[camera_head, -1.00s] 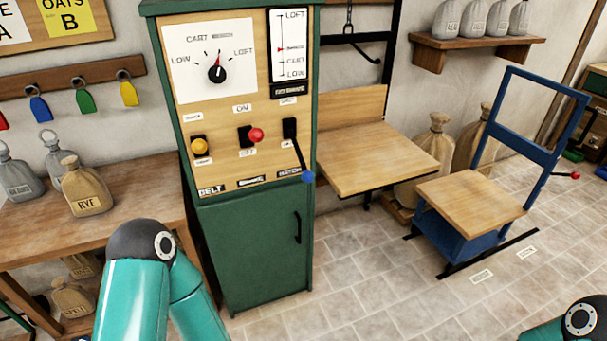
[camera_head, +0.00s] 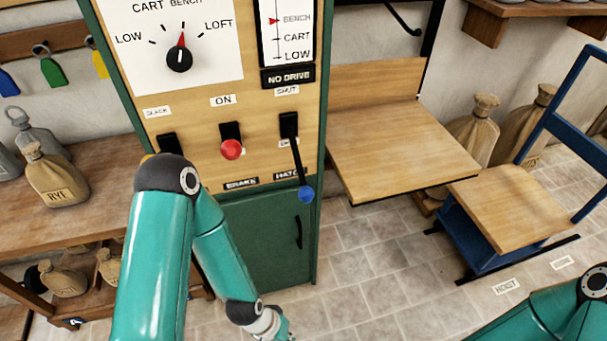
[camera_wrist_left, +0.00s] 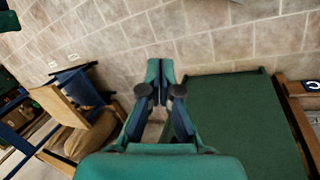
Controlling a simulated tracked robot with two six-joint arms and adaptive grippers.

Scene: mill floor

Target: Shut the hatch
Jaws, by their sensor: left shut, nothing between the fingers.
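The hatch lever (camera_head: 299,165) is a thin dark rod with a blue knob (camera_head: 306,194), at the right of the control panel (camera_head: 262,155). It hangs low from its dark slot, with a "SHUT" label above and a partly readable "HATCH" label below. The hatch itself cannot be made out. My left arm reaches forward, left of and below the lever. Its gripper is outside the head view; in the left wrist view my left gripper (camera_wrist_left: 160,75) is shut and empty above the tiled floor. My right gripper is not in view.
A red-knobbed lever (camera_head: 231,149) stands left of the hatch lever. My left arm hides the slack lever's knob. A green cabinet door (camera_head: 270,235) is below the panel. A wooden bench board (camera_head: 395,145) and blue cart (camera_head: 510,215) stand right. Floor between is clear.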

